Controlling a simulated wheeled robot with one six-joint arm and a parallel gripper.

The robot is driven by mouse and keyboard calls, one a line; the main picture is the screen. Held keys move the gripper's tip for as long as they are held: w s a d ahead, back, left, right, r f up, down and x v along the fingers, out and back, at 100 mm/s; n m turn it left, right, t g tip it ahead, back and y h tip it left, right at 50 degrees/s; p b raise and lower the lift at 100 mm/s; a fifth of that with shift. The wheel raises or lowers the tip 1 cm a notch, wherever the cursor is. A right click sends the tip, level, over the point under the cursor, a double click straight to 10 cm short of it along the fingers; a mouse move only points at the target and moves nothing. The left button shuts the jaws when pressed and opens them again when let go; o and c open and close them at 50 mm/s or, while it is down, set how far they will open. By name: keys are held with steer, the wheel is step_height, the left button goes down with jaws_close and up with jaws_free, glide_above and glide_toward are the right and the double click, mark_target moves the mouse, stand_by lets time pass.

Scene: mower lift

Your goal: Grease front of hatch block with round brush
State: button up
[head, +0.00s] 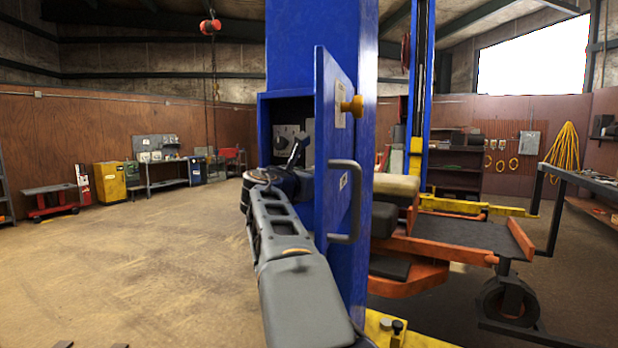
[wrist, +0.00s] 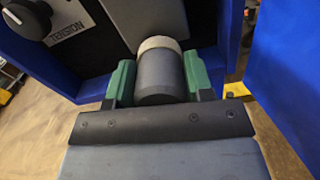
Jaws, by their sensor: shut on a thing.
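My gripper (wrist: 160,78) is shut on the round brush (wrist: 161,82), a dark grey cylinder with a pale round end, held between green fingers. The brush points into the open hatch of the blue column (head: 318,20). A plain grey block (wrist: 138,18) shows inside the hatch, just beyond the brush's pale end. That end overlaps the block in the wrist view; I cannot tell whether they touch. The brush partly hides the block's lower part. In the head view my arm and the hatch door hide much of the inside.
A black dial (wrist: 27,19) marked TENSION is left of the block. An orange mower (head: 440,250) stands behind the column.

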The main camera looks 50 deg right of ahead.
steer(key=shift+w+d, duration=0.1)
steer(key=shift+d, duration=0.3)
steer(key=shift+r, duration=0.15)
steer(key=shift+r+p, duration=0.9)
steer(key=shift+p, duration=0.25)
step_height(320, 180, up, 12)
stand_by(0.7)
steer(key=shift+f, duration=0.15)
steer(key=shift+a+f+b, duration=0.15)
steer(key=shift+f+b, duration=2.85)
steer(key=shift+f, duration=0.5)
steer(key=shift+f+b, duration=2.45)
steer(key=shift+f, duration=0.95)
steer(key=shift+w+p, duration=0.1)
steer(key=shift+p, duration=0.2)
